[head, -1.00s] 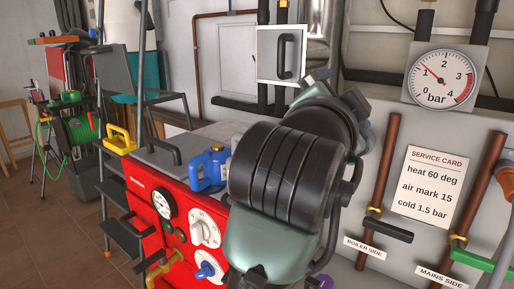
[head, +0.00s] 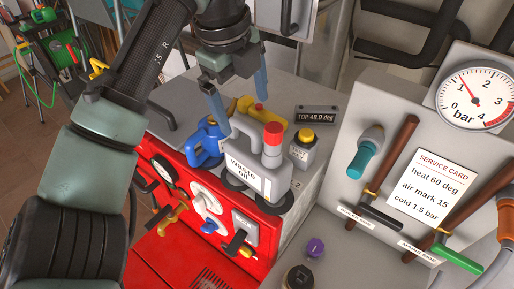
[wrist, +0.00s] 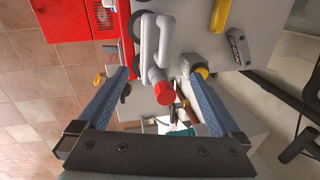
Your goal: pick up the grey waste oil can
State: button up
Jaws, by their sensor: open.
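The grey waste oil can (head: 250,181) stands upright on the boiler's grey top, near the front right corner. It has a "Waste oil" label, a loop handle on the left and a red cap (head: 273,134) on its neck. My gripper (head: 243,110) is open and empty, with its blue fingers pointing down, above and behind the can in the head view. In the wrist view the can's handle (wrist: 147,40) and red cap (wrist: 164,93) show between the fingers of my gripper (wrist: 156,78). I see no contact with the can.
A blue can (head: 207,147) stands close on the left. The red boiler front (head: 175,240) drops below.

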send_over(253, 151)
jog(key=f, duration=0.5)
jog(key=shift+a, duration=0.4)
jog(key=shift+w+d+f, duration=0.1)
jog(key=shift+f, duration=0.95)
jog(key=shift+w+d+f, duration=0.1)
jog(key=shift+d+f, duration=0.05)
jog(key=shift+f, duration=0.9)
jog(key=shift+w+d+f, duration=0.1)
jog(key=shift+f, duration=0.95)
grip_shut()
